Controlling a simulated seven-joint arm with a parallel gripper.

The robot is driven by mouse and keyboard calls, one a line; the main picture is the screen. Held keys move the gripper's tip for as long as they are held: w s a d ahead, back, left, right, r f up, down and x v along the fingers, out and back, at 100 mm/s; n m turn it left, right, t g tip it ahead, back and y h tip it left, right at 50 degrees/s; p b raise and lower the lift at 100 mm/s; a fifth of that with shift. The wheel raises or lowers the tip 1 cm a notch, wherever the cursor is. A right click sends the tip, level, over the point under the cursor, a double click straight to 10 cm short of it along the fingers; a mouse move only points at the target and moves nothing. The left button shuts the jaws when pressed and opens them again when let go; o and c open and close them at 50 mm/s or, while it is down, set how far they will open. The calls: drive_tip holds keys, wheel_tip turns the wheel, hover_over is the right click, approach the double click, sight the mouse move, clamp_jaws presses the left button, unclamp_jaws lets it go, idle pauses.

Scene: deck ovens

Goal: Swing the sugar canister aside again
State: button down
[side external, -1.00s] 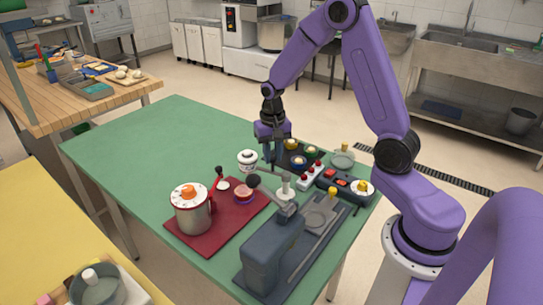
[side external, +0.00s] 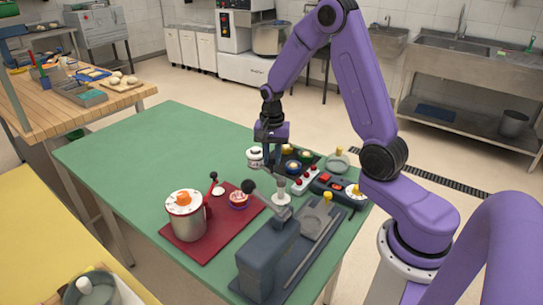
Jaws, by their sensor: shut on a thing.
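The sugar canister, which I take to be the small white jar (side external: 254,159), stands on the green table (side external: 150,160) by the dark tray. My gripper (side external: 265,155) points down right beside and over it and covers its right side. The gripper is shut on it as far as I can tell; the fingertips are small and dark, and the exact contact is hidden. I cannot tell whether the canister touches the table or is slightly lifted.
A metal pot (side external: 188,219) stands on a red mat (side external: 215,226) with a small red-white jar (side external: 238,200). A dark grey machine (side external: 270,255) is at the front. A dark tray with round pots (side external: 292,166) is right of my gripper. The table's left part is clear.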

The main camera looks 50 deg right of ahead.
drive_tip(key=shift+d, duration=0.1)
drive_tip(key=c, duration=0.9)
unclamp_jaws()
drive_tip(key=shift+c, duration=0.2)
wheel_tip(320, 180, up, 18)
drive_tip(key=shift+f, duration=0.25)
drive_tip(key=s+a+f+n, duration=0.3)
drive_tip(key=s+a+n, duration=0.6)
drive_tip(key=a+n, duration=0.3)
drive_tip(key=s+a+f+n, duration=0.2)
drive_tip(key=s+n, duration=0.4)
drive_tip(key=s, duration=0.3)
drive_tip(key=s+a+f+n, duration=0.2)
drive_tip(key=s+n, duration=0.5)
drive_tip(key=s, duration=0.2)
drive_tip(key=shift+s, duration=0.35)
